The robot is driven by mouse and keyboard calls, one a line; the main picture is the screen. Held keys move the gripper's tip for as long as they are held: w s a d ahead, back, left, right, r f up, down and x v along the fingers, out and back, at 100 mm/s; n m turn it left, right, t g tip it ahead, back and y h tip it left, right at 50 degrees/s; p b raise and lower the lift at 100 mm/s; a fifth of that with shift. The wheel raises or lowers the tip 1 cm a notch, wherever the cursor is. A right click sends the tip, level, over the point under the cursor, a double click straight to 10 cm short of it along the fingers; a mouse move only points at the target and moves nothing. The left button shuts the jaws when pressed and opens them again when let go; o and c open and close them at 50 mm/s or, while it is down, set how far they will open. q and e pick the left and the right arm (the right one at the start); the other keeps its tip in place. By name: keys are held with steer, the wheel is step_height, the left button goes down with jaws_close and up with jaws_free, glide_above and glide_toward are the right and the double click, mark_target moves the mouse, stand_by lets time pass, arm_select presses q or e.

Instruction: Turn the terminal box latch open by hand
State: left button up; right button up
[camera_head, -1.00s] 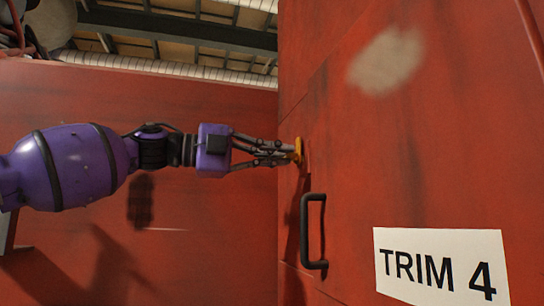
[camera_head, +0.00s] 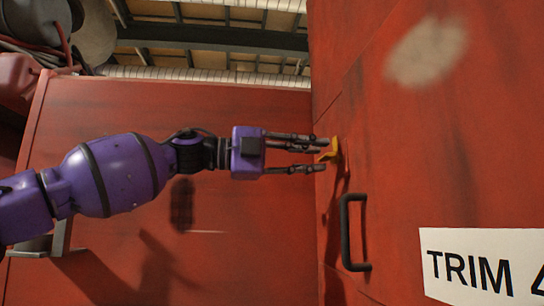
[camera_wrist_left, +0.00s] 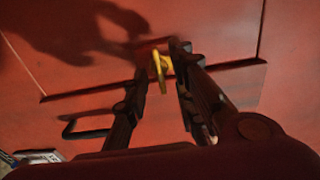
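The yellow latch (camera_head: 331,150) sits on the red door face above the dark handle. It also shows in the left wrist view (camera_wrist_left: 161,72), where it looks like a narrow upright tab. My left gripper (camera_head: 322,155) reaches it from the left with its fingers spread. In the left wrist view the fingertips (camera_wrist_left: 160,62) stand on either side of the latch, and I see a gap around it. Whether one finger touches the latch, I cannot tell. My right gripper is in neither view.
A dark bar handle (camera_head: 347,232) stands out from the door just below the latch. A white TRIM 4 label (camera_head: 480,268) is to the right. A red wall (camera_head: 250,240) lies behind my left arm. Free air lies below the arm.

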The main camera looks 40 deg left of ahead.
arm_select(q)
steer(key=v, duration=1)
steer(key=shift+s+a, duration=0.15)
steer(key=shift+a, duration=0.1)
stand_by(0.5)
